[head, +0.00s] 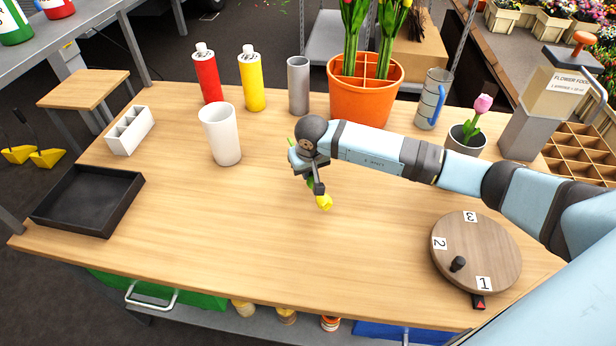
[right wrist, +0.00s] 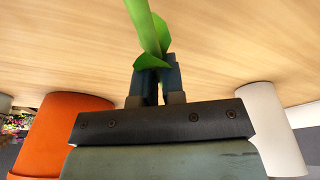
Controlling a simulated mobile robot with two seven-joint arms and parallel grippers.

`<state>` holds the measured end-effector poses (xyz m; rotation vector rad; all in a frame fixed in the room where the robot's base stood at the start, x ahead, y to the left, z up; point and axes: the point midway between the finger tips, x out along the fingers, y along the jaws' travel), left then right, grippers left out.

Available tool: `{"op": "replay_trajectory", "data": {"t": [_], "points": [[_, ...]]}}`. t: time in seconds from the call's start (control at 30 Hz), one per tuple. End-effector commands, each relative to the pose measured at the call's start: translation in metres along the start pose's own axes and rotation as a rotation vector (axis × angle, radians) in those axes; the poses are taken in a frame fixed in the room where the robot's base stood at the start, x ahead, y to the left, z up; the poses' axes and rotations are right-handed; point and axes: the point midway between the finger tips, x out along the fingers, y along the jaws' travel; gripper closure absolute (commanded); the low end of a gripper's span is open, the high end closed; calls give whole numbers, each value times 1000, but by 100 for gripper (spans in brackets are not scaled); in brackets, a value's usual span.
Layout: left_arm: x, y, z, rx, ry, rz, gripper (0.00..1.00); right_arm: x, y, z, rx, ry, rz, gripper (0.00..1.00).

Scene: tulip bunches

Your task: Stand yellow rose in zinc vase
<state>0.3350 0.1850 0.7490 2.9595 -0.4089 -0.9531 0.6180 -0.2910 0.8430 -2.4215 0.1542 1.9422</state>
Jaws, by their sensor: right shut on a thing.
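The yellow rose (head: 324,202) is in my right gripper (head: 314,187), its bloom hanging low over the middle of the table. In the right wrist view, the fingers (right wrist: 157,85) are shut on its green stem (right wrist: 146,28), with leaves beside them. The bloom is out of that view. A plain grey metal cylinder (head: 299,87), which looks like the zinc vase, stands upright at the back, behind my right gripper and apart from it. No flower shows in it. My left gripper is not in view.
A white vase (head: 222,140) stands left of my gripper; an orange pot (head: 362,103) with tulips is behind my arm. Red (head: 207,77) and yellow (head: 251,80) bottles stand at the back. A black tray (head: 85,238) and a round numbered board (head: 485,245) flank clear front table.

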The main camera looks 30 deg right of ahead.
Motion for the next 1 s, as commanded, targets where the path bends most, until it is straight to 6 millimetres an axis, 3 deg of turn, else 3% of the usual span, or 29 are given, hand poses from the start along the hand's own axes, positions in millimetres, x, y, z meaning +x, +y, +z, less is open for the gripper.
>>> {"op": "replay_trajectory", "data": {"t": [0.17, 0.57, 0.6, 0.7, 1.0], "points": [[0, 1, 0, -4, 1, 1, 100, 26, -2, 7, 1, -4, -1, 100], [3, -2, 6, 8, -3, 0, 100, 32, -2, 8, 0, 0, 0, 100], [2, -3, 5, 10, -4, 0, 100, 31, -2, 7, 0, 0, -1, 86], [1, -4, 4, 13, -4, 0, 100, 31, -2, 7, 0, -1, -1, 65], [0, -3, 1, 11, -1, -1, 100, 29, -2, 7, 0, -1, -1, 65]]}}
